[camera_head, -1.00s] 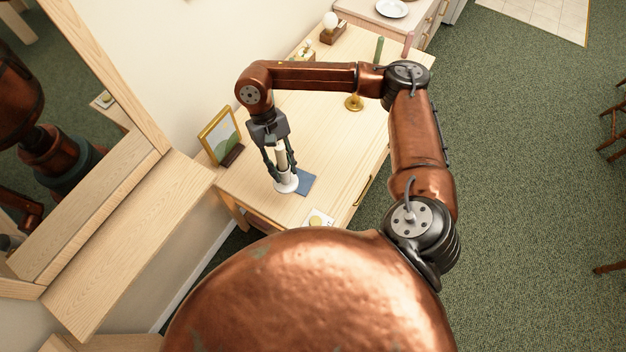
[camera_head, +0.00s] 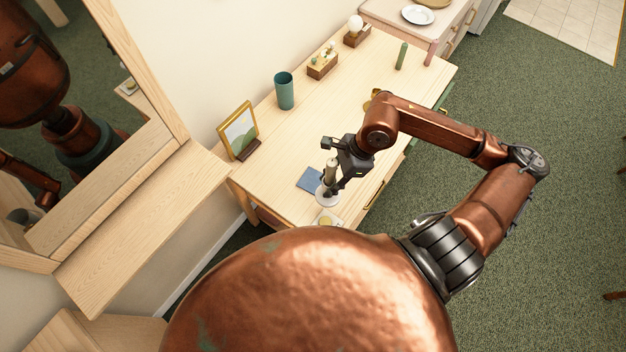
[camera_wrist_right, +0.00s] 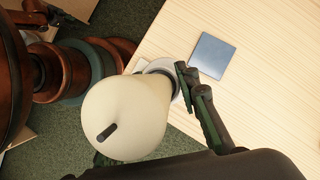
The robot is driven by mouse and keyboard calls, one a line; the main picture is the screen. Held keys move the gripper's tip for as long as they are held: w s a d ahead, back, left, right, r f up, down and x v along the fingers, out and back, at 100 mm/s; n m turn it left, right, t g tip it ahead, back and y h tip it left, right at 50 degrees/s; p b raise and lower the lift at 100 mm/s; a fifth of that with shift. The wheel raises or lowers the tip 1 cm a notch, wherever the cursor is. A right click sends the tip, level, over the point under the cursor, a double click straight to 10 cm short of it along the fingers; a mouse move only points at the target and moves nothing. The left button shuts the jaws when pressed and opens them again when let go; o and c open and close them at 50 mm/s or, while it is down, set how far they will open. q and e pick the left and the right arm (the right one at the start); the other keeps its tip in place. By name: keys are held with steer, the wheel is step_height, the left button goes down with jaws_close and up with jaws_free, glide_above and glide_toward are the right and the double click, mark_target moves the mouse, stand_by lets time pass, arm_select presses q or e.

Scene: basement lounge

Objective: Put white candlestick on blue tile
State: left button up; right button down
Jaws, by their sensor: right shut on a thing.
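The white candlestick, with a round white base (camera_head: 326,196) and a cream candle (camera_head: 331,169), is at the near end of the wooden table. My right gripper (camera_head: 333,183) is shut on it from the right side. In the right wrist view the cream candle (camera_wrist_right: 125,120) fills the left middle, with a dark finger (camera_wrist_right: 200,100) beside it. The blue tile (camera_head: 310,180) lies flat and bare, just left of the candlestick; it also shows in the right wrist view (camera_wrist_right: 212,56). The base appears beside the tile; I cannot tell whether it touches the tabletop. My left gripper is out of view.
A picture frame (camera_head: 239,132) stands left of the tile. A teal cup (camera_head: 284,91), a wooden box (camera_head: 322,65) and a green candle (camera_head: 402,56) stand farther back. A small white coaster (camera_head: 328,218) lies close to the candlestick at the near edge. The middle tabletop is clear.

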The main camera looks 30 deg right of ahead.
steer(key=m, duration=0.1)
steer(key=s+d+r+m+t, duration=0.1)
steer(key=m, duration=0.1)
steer(key=s+m+h, duration=0.1)
steer(key=shift+s+d+r+m, duration=0.1)
steer(key=shift+d+r+m, duration=0.1)
steer(key=shift+r+m, duration=0.1)
steer(key=w+f+p, duration=0.1)
steer(key=w+f, duration=0.5)
steer(key=w, duration=0.1)
steer(key=w+f+p, duration=0.1)
steer(key=w+f, duration=0.5)
steer(key=f, duration=0.1)
steer(key=shift+w+d+p, duration=0.1)
steer(key=shift+w+p, duration=0.3)
steer(key=shift+f, duration=0.2)
steer(key=c, duration=1.5)
jaws_free()
steer(key=shift+r, duration=0.1)
steer(key=shift+o, duration=0.2)
steer(key=shift+r, duration=0.1)
